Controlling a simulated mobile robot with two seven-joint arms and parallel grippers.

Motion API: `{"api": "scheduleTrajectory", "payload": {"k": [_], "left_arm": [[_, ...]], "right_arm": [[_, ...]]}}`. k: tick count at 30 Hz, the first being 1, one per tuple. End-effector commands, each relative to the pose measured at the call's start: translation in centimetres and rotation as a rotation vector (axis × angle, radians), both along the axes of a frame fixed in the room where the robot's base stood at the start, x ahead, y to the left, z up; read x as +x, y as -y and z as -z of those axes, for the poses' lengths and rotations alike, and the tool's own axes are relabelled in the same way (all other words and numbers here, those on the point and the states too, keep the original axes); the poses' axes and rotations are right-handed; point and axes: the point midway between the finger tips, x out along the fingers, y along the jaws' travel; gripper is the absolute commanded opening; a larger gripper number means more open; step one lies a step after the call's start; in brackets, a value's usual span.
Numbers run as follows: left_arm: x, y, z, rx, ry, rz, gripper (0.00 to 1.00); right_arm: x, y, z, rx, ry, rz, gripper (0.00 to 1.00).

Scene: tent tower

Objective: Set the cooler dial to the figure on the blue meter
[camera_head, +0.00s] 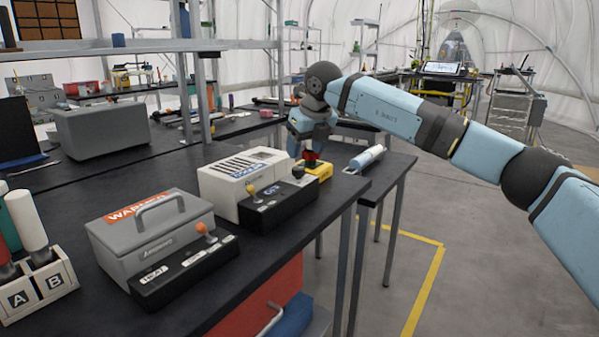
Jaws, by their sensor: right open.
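The cooler (222,186) is a white box with dark slots and a blue label on the middle of the table. In front of it is a black control box (283,207) with a blue label, a yellow-knobbed lever (251,190) and a dark round knob (298,171), which may be the dial. My right gripper (310,159) points down just behind the control box, over a yellow item (320,172). It is open; its fingertips are small and partly hidden, so I cannot tell whether they touch anything. No blue meter or figure can be made out. My left gripper is out of view.
A grey warmer box (133,239) with a handle and its black control box (185,270) stand nearer. A rack marked A and B (38,289) is at left. A pale blue and white cylinder (367,157) lies right of my gripper. Open floor (480,260) is at right.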

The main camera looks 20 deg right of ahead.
Motion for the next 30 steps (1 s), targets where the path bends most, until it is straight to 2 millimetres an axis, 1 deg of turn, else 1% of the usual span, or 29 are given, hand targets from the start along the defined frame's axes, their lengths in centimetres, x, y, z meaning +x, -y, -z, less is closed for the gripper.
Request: {"api": "scheduleTrajectory", "payload": {"k": [1,3,6,9,15,22,23,24,26,27,28,29,30], "left_arm": [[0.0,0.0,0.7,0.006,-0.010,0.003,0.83],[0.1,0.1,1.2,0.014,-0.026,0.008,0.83],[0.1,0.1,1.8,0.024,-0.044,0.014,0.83],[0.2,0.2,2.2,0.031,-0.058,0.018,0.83],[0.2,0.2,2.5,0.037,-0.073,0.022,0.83],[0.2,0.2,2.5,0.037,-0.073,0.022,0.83],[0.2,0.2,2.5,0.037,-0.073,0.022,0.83],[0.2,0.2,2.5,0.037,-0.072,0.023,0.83],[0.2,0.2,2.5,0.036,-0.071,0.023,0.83],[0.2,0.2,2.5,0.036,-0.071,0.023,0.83],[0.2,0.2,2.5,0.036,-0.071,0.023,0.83],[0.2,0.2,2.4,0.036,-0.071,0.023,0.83],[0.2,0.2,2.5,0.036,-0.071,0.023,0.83]], "right_arm": [[0.4,-0.2,1.3,0.001,-0.001,0.000,0.61],[0.9,-0.3,2.5,0.001,0.000,-0.002,0.61],[1.5,-0.5,4.0,0.000,-0.001,-0.001,0.61],[1.9,-0.6,5.0,0.001,0.001,-0.001,0.61],[2.3,-0.7,5.7,0.001,0.001,-0.001,0.61],[2.3,-0.7,5.7,0.002,0.001,-0.002,0.61],[2.3,-0.7,5.7,0.002,0.001,-0.002,0.56],[2.3,-0.7,5.7,0.002,0.001,-0.002,0.47],[2.3,-0.7,5.7,0.002,0.001,-0.002,0.33],[2.3,-0.7,5.7,0.002,0.001,-0.002,0.24],[2.3,-0.7,5.7,0.002,0.001,-0.002,0.17],[2.3,-0.7,5.7,0.002,0.001,-0.002,0.12],[2.3,-0.7,5.7,0.002,0.001,-0.002,0.12]]}}
